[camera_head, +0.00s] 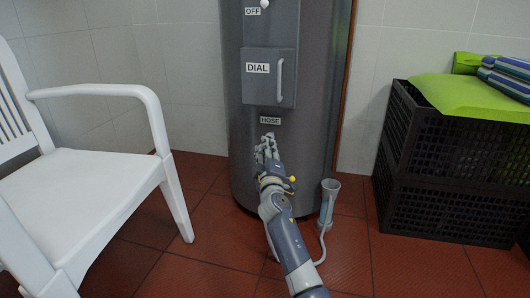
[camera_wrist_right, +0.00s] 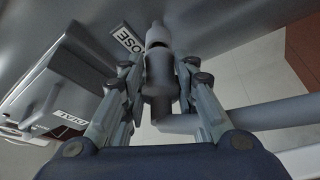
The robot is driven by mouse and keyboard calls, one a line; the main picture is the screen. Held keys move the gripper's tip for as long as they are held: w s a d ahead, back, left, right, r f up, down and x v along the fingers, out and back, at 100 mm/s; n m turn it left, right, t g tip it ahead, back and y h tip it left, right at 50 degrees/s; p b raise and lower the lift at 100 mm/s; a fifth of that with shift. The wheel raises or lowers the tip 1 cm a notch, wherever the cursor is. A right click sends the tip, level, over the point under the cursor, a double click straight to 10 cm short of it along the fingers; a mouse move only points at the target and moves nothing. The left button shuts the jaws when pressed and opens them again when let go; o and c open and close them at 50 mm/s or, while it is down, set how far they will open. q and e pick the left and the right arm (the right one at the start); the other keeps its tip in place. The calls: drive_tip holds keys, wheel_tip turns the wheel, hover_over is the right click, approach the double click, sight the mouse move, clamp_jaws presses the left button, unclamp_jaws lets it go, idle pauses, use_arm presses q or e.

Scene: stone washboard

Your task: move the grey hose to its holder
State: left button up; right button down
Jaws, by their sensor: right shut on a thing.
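My right gripper (camera_head: 267,148) is in front of the grey tank, just below the "HOSE" label (camera_head: 270,120). In the right wrist view, its two fingers (camera_wrist_right: 160,95) are shut on the dark grey end piece of the grey hose (camera_wrist_right: 245,115). The hose runs off to the right there. A lighter grey round fitting (camera_wrist_right: 157,37) lies straight beyond the end piece, beside the label; I cannot tell whether they are joined. In the head view, a pale stretch of hose (camera_head: 321,245) curves on the floor beside my forearm. My left gripper is out of view.
The grey tank (camera_head: 242,150) carries a "DIAL" panel (camera_head: 268,88) with a handle. A grey cup-topped stand (camera_head: 330,188) is on the floor right of it. A white chair (camera_head: 100,190) is at left, black crates (camera_head: 440,175) at right.

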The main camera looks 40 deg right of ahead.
drive_tip(key=shift+w+d+b, duration=0.4)
drive_tip(key=shift+w+d, duration=0.15)
drive_tip(key=shift+d, duration=0.15)
drive_tip(key=c, duration=1.2)
unclamp_jaws()
drive_tip(key=shift+o, duration=0.2)
drive_tip(key=v, duration=0.7)
drive_tip(key=shift+s, duration=0.2)
drive_tip(key=shift+a, duration=0.2)
